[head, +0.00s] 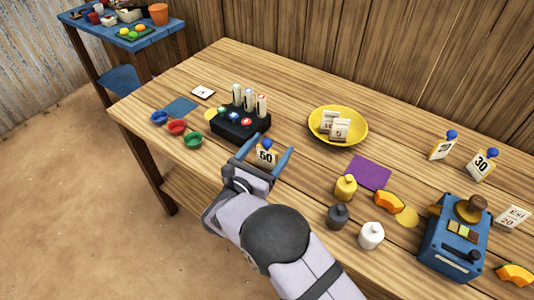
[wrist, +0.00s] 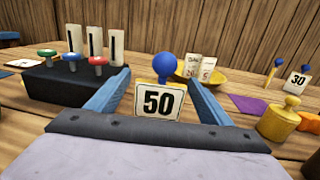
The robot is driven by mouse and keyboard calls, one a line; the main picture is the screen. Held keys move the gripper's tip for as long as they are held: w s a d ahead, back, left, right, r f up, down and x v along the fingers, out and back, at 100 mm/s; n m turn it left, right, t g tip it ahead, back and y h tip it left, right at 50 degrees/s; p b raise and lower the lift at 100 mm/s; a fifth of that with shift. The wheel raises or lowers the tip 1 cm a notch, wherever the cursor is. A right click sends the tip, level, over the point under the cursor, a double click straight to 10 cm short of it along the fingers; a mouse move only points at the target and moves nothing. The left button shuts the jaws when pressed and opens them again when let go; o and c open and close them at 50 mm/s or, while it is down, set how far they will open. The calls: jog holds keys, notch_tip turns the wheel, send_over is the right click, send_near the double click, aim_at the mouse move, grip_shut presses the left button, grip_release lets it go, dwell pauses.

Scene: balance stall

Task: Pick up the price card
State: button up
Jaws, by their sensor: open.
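A price card (head: 267,157) reading "50" stands upright with a blue ball on top. In the wrist view the price card (wrist: 158,102) is between my two blue fingers, with clear gaps at its sides. My gripper (head: 270,148) is open around it; its fingertips also show in the wrist view (wrist: 161,76). The foot of the card is hidden behind my gripper. A second card (head: 482,165) reading "30" and another ball-topped card (head: 443,148) stand at the right.
A black block (head: 240,125) with coloured knobs and upright tags stands close to my left finger. A yellow bowl (head: 359,135) holding small packets is behind right. Yellow, grey and white weights (head: 346,188) stand right of my gripper. A purple cloth (head: 368,172) lies flat.

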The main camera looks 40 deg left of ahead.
jog(key=shift+w+a, duration=0.1)
jog(key=shift+w, duration=0.95)
jog(key=c, duration=1.1)
jog(key=shift+r, duration=0.1)
notch_tip(320, 180, up, 21)
jog(key=p, duration=1)
